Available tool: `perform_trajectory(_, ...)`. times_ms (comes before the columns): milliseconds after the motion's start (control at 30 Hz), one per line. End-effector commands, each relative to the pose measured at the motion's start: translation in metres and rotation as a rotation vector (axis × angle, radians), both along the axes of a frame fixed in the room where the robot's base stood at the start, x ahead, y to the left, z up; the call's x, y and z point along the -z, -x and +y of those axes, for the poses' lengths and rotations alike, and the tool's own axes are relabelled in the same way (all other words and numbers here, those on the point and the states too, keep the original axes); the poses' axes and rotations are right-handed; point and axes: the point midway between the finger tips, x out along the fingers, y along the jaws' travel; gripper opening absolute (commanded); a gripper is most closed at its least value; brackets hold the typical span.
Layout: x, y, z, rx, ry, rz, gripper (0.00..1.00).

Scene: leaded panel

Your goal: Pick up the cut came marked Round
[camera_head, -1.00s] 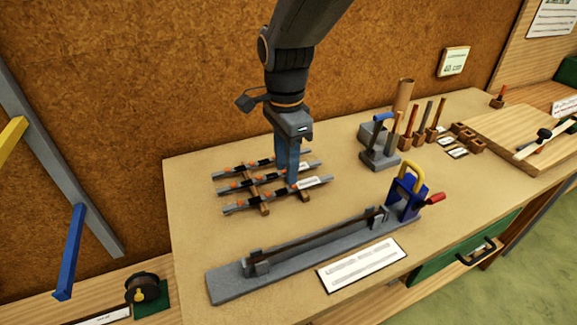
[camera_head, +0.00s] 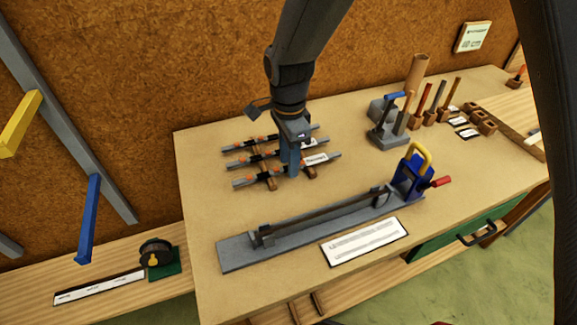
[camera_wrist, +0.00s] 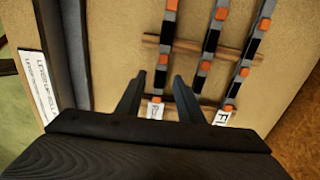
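Three grey cames with orange and black bands lie side by side on a small wooden rack (camera_head: 270,184). In the wrist view the leftmost came (camera_wrist: 166,55) has a white tag (camera_wrist: 156,110) whose visible letters seem to start with R; the rest is hidden. The rightmost came (camera_wrist: 244,65) has a tag starting "Fl". The middle came (camera_wrist: 209,45) has its tag end hidden behind a finger. My gripper (camera_wrist: 158,80) is open, its fingers on either side of the leftmost came in the picture. In the head view my gripper (camera_head: 289,172) points down at the rack; contact cannot be told.
A grey bar fixture (camera_head: 235,255) with a blue block and yellow handle lies in front of the rack, with a white card (camera_head: 365,242) before it. Upright tools (camera_head: 420,105) stand at the back right. A black spool (camera_head: 155,252) sits at lower left.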

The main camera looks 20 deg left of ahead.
Motion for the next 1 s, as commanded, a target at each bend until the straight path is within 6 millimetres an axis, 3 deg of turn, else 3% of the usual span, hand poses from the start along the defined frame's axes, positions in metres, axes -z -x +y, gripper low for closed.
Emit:
perform_trajectory(133,0.0,0.0,0.0,0.0,0.0,0.0,0.31)
perform_trajectory(333,0.0,0.0,0.0,0.0,0.0,0.0,0.0)
perform_trajectory(733,-0.007,-0.001,0.0,0.0,-0.001,-0.002,0.0)
perform_trajectory(1000,-0.052,-0.002,0.001,0.0,-0.004,-0.005,0.0)
